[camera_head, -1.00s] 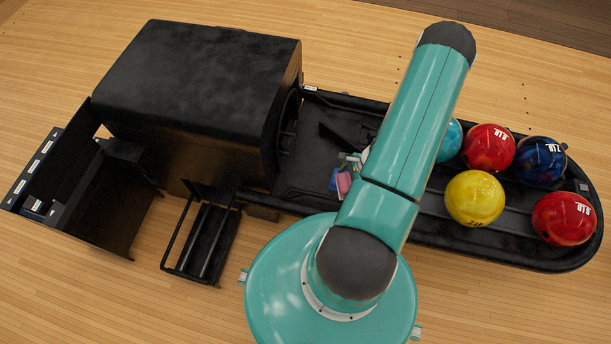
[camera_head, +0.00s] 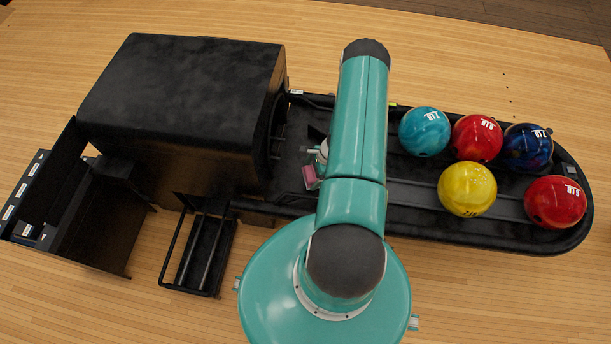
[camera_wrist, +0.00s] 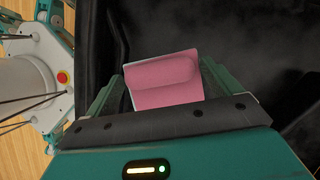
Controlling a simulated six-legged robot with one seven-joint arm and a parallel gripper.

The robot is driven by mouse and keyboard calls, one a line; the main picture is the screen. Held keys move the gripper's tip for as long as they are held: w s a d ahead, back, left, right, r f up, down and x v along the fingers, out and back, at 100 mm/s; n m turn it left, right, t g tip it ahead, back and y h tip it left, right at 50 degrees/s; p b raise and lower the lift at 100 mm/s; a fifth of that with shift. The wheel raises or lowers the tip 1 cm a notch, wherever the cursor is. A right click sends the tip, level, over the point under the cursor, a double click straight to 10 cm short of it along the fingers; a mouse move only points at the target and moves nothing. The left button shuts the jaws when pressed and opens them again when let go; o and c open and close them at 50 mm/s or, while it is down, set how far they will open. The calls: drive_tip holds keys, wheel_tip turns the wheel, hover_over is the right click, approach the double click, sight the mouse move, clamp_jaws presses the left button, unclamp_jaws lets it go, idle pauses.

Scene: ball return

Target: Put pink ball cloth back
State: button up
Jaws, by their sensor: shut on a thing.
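The pink ball cloth (camera_wrist: 165,80) is held between the two fingers of my gripper (camera_wrist: 163,92) in the wrist view, a folded pad with a pale edge. In the head view the pink cloth (camera_head: 311,178) shows beside my gripper (camera_head: 318,164), over the black ball return between the hood and the balls. My arm hides part of the gripper there. Whether the cloth touches the surface below I cannot tell.
The black hood (camera_head: 185,90) stands left of the cloth. A black open shelf with white labels (camera_head: 22,195) is at far left, with a small blue-and-white item (camera_head: 28,232) inside. Several bowling balls (camera_head: 467,188) sit at right. A low black rack (camera_head: 200,250) stands in front.

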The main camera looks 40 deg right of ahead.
sight(307, 172)
drive_tip(key=w+f, duration=0.2)
drive_tip(key=f, duration=0.1)
drive_tip(key=shift+w, duration=0.3)
drive_tip(key=shift+w+f, duration=0.15)
drive_tip(key=shift+f, duration=0.75)
drive_tip(key=shift+w+f, duration=0.1)
drive_tip(key=shift+f, duration=0.8)
drive_tip(key=shift+f, duration=0.1)
drive_tip(key=o, duration=0.8)
drive_tip(key=shift+c, duration=0.2)
drive_tip(key=v, duration=1.2)
drive_tip(key=shift+a, duration=0.1)
drive_tip(key=shift+r, duration=0.25)
